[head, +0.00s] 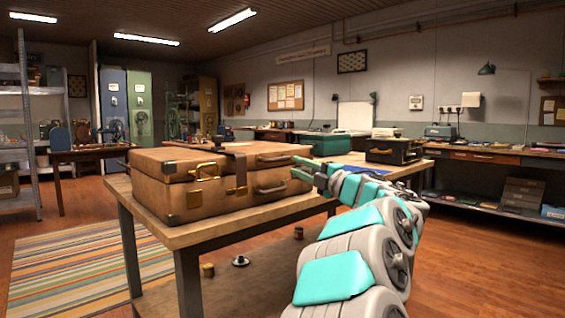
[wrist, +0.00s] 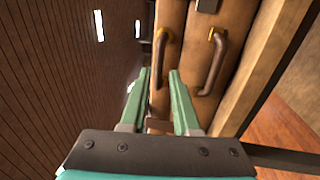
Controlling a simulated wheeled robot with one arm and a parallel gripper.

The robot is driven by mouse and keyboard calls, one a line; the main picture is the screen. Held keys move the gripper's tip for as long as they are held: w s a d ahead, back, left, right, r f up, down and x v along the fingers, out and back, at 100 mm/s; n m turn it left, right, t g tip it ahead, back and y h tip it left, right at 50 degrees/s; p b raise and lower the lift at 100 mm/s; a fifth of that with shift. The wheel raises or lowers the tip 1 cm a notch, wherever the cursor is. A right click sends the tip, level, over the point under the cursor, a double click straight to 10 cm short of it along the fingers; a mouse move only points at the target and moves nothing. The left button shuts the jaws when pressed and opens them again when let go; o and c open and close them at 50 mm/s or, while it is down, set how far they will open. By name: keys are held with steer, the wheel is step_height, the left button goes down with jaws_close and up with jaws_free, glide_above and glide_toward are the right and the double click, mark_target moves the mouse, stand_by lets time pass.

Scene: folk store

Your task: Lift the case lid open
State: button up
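The case (head: 215,205) is a brown leather suitcase with dark corners, lying flat on a wooden workbench in the head view. Its lid (head: 150,160) looks down on the base, with a visible seam between them.
The workbench (head: 180,235) has its front edge close to the case. A dark box (head: 393,151) and a blue item stand behind my arm. A striped rug (head: 85,270) and small items lie below. Open floor is at the right.

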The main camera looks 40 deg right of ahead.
mark_target(283, 160)
steer(key=x, duration=0.7)
steer(key=shift+w, duration=0.2)
jaws_close()
stand_by(1.2)
